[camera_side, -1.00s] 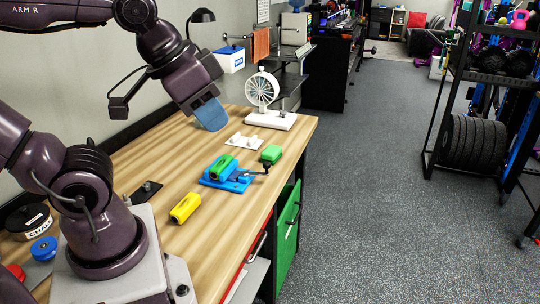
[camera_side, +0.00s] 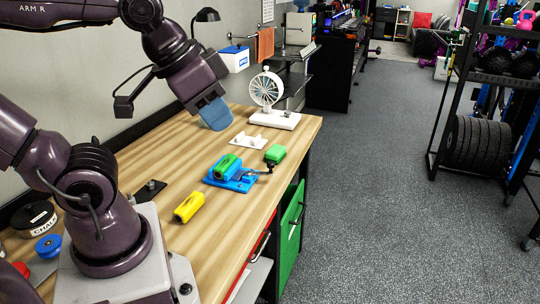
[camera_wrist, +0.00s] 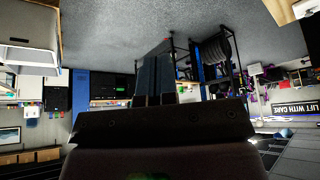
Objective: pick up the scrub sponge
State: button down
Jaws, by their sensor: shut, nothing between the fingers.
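A yellow block (camera_side: 189,207) with a dark mark on its top lies on the wooden bench in the side view; it may be the scrub sponge, but I cannot be sure. A green block (camera_side: 275,154) sits at the end of a dark crank arm on a blue fixture (camera_side: 243,186). Another green piece (camera_side: 229,163) rests on that fixture. My gripper (camera_side: 216,118), with blue fingers, is shut and empty above the back of the bench, well apart from these blocks. In the wrist view my gripper (camera_wrist: 154,80) faces the room, and no sponge shows there.
A white fan-like wheel on a base (camera_side: 275,118) stands near my gripper. A white bracket (camera_side: 249,142) and a black plate (camera_side: 150,191) lie on the bench (camera_side: 165,160). A chalk tub (camera_side: 34,220) and blue knob (camera_side: 48,246) are by my base. The bench's right edge drops to the floor.

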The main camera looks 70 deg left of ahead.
jog(key=c, duration=1.8)
grip_release()
jog(key=shift+c, duration=0.2)
jog(key=o, duration=1.5)
